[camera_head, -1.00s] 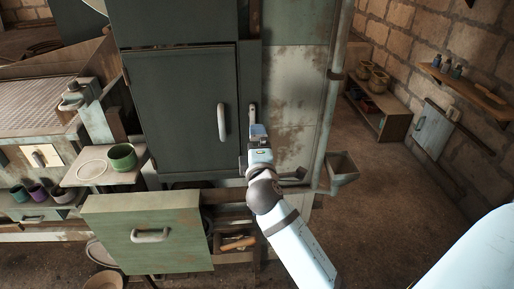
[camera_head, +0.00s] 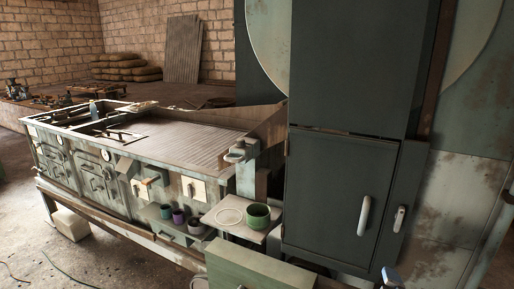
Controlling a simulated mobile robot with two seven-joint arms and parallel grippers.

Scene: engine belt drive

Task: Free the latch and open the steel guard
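The dark green steel guard (camera_head: 332,215) is a tall door panel at right of centre, and it looks shut in its frame. Its pale vertical handle (camera_head: 364,215) is near its right edge. A shorter pale latch lever (camera_head: 399,219) sits on the narrow strip just right of the guard, slightly tilted from upright. What looks like the tip of my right gripper (camera_head: 390,277) shows at the bottom edge, below the latch and apart from it. Most of it is cut off, so its fingers cannot be read. My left gripper is not in view.
A long workbench (camera_head: 180,140) runs back left. Open floor lies at lower left.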

